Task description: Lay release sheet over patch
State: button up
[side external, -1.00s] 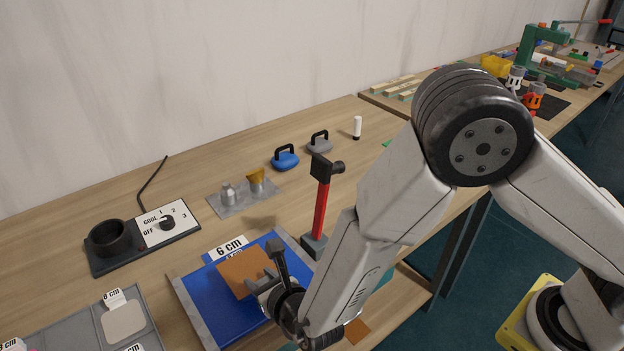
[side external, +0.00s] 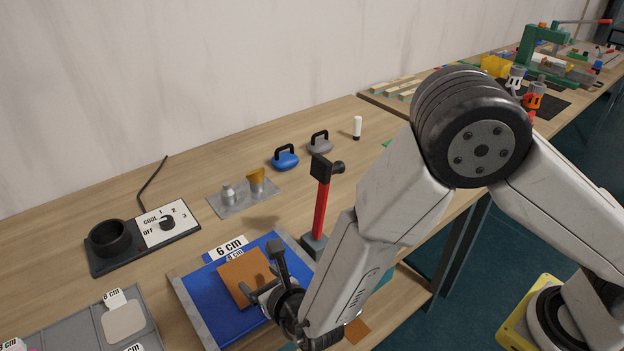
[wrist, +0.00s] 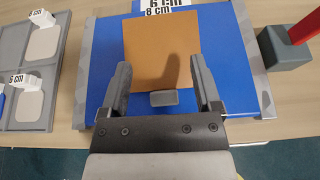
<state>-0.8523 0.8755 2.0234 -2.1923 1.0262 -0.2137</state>
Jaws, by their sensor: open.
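A brown-orange square release sheet (side external: 243,279) lies over the blue track piece (side external: 204,309). The sheet also shows in the wrist view (wrist: 158,50), roughly centred on the blue surface (wrist: 103,45). A small grey tab (wrist: 163,98) sits at the sheet's near edge. My gripper (side external: 263,272) is low at that near edge. In the wrist view my gripper (wrist: 160,80) is open, with one finger on each side of the tab and gaps between. No patch shows; whatever lies under the sheet is hidden.
A red-handled hammer (side external: 321,205) stands close to the right of the track. A grey tray (side external: 83,322) with pale patches is at left. A heater with a dial (side external: 144,236) and a metal plate with small parts (side external: 244,193) stand behind.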

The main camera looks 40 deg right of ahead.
jog(key=v, duration=0.7)
jog(key=shift+s+r, duration=0.2)
jog(key=shift+r, duration=0.05)
dwell(0.4)
jog(key=s+d+r+m+g, duration=0.2)
jog(key=d+m+g, duration=0.1)
jog(key=d+m, duration=0.6)
jog(key=s+d+r+m+g, duration=0.1)
jog(key=d+m+g, duration=0.3)
jog(key=d+m, duration=0.5)
jog(key=s+d+r+m+g, duration=0.2)
jog(key=d+m+g, duration=0.2)
jog(key=d+m, duration=0.6)
jog(key=m, duration=0.8)
jog(key=shift+s+r, duration=0.3)
jog(key=shift+s, duration=0.05)
